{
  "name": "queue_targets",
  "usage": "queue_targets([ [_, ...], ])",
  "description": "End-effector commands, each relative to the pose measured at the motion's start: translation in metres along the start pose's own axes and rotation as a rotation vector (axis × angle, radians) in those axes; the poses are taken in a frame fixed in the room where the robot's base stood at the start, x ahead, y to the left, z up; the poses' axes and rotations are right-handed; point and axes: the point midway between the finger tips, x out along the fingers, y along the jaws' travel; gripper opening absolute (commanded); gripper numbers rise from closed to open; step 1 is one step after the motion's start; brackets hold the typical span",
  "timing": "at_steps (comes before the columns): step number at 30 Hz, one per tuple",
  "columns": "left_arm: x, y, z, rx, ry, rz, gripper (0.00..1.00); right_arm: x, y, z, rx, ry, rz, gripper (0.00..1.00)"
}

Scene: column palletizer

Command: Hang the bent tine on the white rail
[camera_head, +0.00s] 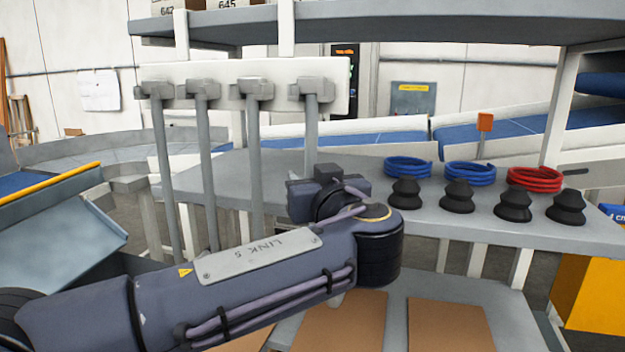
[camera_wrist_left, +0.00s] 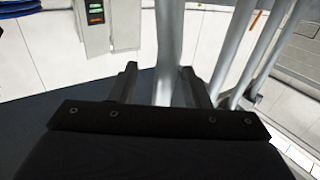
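The white rail (camera_head: 230,72) runs across the upper left of the head view, with grey tines hanging from it by blocky heads. The rightmost tine (camera_head: 312,125) stands a little apart from the others, and its lower part is hidden behind my left gripper (camera_head: 328,185). In the left wrist view, a tine (camera_wrist_left: 168,45) passes between the two spread black fingers of my left gripper (camera_wrist_left: 160,85). A gap shows on its left side; the right finger is close to it, and contact is unclear. I cannot tell which tine is bent. My right gripper is out of view.
Other tines (camera_head: 205,150) hang close by on the left. The grey shelf (camera_head: 330,170) holds black cones (camera_head: 406,192), blue coils (camera_head: 408,167) and a red coil (camera_head: 534,179). An upper shelf (camera_head: 400,25) overhangs the rail. Brown boards (camera_head: 340,325) lie below.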

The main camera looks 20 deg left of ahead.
Motion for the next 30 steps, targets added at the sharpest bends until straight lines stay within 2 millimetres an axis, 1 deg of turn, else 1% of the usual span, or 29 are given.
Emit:
queue_targets([
  [5,0.0,0.001,0.003,0.004,-0.004,0.0,0.43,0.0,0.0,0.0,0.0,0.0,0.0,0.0],
  [8,-0.005,0.001,0.003,0.002,-0.003,0.002,0.43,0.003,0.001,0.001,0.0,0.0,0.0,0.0],
  [11,-0.018,0.001,0.004,0.0,-0.002,0.004,0.43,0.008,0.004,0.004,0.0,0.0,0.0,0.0],
  [18,-0.059,0.001,0.003,0.001,0.0,0.003,0.43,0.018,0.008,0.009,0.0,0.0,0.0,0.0],
  [21,-0.071,0.001,0.002,0.001,0.0,0.003,0.43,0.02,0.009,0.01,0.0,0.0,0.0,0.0],
  [24,-0.077,0.0,0.001,0.0,-0.001,0.0,0.43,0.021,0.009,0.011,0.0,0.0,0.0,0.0],
  [30,-0.078,0.0,0.001,0.001,-0.001,-0.001,0.43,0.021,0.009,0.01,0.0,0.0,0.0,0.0],
])
